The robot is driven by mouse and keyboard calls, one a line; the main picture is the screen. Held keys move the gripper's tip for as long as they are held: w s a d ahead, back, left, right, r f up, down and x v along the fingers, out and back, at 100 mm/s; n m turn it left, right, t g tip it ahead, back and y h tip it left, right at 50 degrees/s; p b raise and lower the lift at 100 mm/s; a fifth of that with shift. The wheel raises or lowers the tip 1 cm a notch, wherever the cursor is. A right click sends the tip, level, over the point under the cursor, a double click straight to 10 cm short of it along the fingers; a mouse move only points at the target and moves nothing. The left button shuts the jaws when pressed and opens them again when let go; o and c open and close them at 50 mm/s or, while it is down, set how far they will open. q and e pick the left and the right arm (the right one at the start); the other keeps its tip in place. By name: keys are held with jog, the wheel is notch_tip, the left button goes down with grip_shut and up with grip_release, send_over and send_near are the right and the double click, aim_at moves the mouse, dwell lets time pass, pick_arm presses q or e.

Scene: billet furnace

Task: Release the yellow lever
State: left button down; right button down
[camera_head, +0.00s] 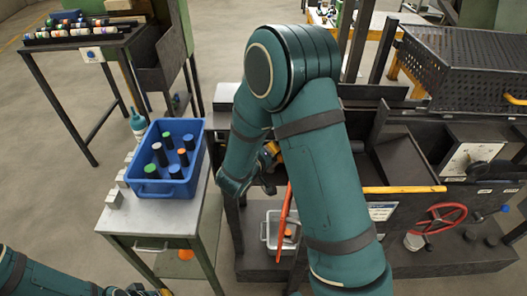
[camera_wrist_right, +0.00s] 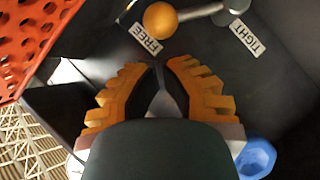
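The yellow lever shows in the right wrist view as a metal rod (camera_wrist_right: 203,11) with a yellow-orange ball knob (camera_wrist_right: 160,20) at its left end. The knob is beside the FREE label (camera_wrist_right: 146,38). The TIGHT label (camera_wrist_right: 245,37) is to the right, near the rod's other end. My right gripper (camera_wrist_right: 161,65) has its orange fingertips close together just below the knob, apart from it in the picture, with nothing visibly held. In the head view my right arm hides most of this area. My left gripper (camera_head: 148,291) is at the bottom left edge, mostly cut off.
A blue crate (camera_head: 140,187) of several cylinders stands on a metal table (camera_head: 152,215) left of my right arm. The dark machine (camera_head: 405,165) carries a red handwheel (camera_head: 440,218) and a perforated cover (camera_head: 465,65). A grey bin (camera_head: 266,232) is low beneath the arm.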

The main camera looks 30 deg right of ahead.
dwell(0.3)
pick_arm(q)
notch_tip(320, 180, up, 2)
jog(key=shift+r+p, duration=0.2)
jog(key=shift+p, duration=1.05)
pick_arm(e)
jog(key=shift+s+d+f+m+y, duration=0.1)
jog(key=shift+s+d+m+y, duration=0.4)
jog(key=shift+d, duration=0.4)
pick_arm(q)
jog(key=shift+r, duration=0.1)
